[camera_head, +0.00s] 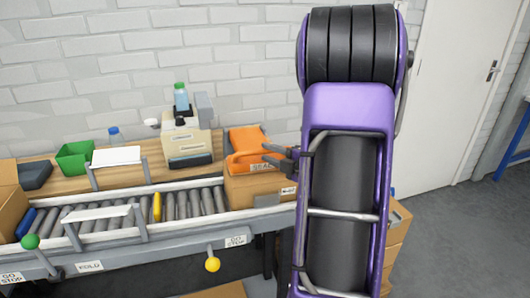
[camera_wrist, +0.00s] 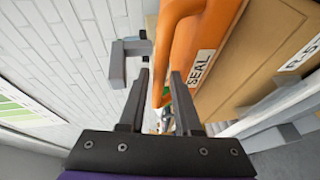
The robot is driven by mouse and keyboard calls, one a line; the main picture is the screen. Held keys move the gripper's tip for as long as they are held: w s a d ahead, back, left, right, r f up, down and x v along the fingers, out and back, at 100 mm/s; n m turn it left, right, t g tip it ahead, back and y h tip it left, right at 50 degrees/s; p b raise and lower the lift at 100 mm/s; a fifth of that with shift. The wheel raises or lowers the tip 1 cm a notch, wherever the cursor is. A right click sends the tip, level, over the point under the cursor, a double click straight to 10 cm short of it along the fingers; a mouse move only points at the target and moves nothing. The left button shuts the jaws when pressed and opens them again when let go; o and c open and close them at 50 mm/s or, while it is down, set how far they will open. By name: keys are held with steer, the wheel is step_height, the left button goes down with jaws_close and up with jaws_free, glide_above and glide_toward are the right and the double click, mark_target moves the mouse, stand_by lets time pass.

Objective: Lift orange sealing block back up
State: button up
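My gripper (camera_head: 277,154) is at the block's right side in the head view. In the wrist view my gripper (camera_wrist: 161,74) is open, with a clear gap between its two dark fingers. Part of the orange handle shows between the fingertips; I cannot tell whether it touches them.
The carton (camera_head: 250,190) stands under the block. A beige machine (camera_head: 188,140) with a bottle on top stands left of it. Rollers (camera_head: 185,205), a yellow divider (camera_head: 157,207) and a green bin (camera_head: 74,157) lie further left. A yellow knob (camera_head: 212,264) sticks out in front. White brick wall is behind.

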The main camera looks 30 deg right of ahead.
steer(key=shift+x, duration=1.15)
jaws_close()
stand_by(0.6)
